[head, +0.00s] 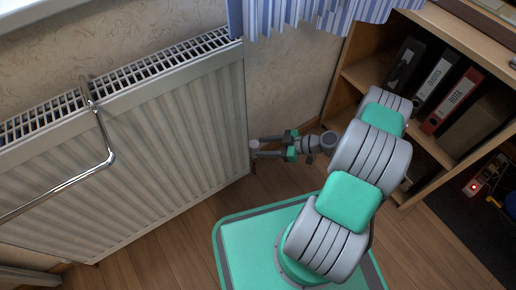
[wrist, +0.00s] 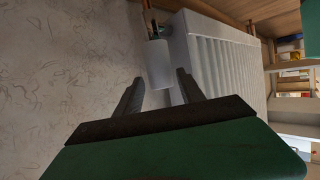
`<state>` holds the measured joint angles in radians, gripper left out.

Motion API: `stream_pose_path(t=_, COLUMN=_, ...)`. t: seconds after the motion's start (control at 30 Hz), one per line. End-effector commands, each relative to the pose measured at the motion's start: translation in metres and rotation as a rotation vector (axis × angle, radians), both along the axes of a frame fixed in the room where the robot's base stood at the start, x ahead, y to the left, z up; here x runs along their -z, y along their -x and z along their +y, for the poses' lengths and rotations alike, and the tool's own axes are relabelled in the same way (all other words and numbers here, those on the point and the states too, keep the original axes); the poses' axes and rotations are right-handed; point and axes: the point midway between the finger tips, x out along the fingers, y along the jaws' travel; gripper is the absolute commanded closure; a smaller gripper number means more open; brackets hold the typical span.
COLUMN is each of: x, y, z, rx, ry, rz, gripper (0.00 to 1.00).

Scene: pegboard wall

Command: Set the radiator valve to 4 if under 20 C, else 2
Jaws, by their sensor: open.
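The radiator valve (wrist: 158,62) is a pale cylindrical knob at the radiator's end in the wrist view. It lies just ahead of and between my fingertips, and no numbers can be read on it. In the head view the valve (head: 254,145) is a tiny pale shape at the radiator's right end, by my fingertips. My gripper (head: 254,149) is open, its two fingers pointing left at the valve. In the wrist view the open gripper (wrist: 159,78) shows a finger on each side of the knob's near end; contact cannot be told. No thermometer or temperature reading is visible.
The white ribbed radiator (head: 150,150) fills the left, with a chrome towel rail (head: 108,150) in front. A wooden shelf (head: 350,75) with binders (head: 436,78) stands at right. A blue striped curtain (head: 310,12) hangs above. Wooden floor (head: 150,240) is clear below the radiator.

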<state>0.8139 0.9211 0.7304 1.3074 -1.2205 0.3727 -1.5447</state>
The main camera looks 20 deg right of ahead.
Motion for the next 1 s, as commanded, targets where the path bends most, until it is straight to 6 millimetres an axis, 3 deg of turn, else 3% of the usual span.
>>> stream_pose_path(t=0.2, x=0.012, y=-0.012, z=0.023, rx=-0.001, ry=0.001, rz=0.002, gripper=0.54)
stream_pose_path(t=0.47, x=0.011, y=-0.013, z=0.024, rx=-0.001, ry=0.001, rz=0.002, gripper=0.55)
stream_pose_path(t=1.0, x=0.011, y=-0.013, z=0.024, rx=0.000, ry=0.002, rz=0.003, gripper=0.99)
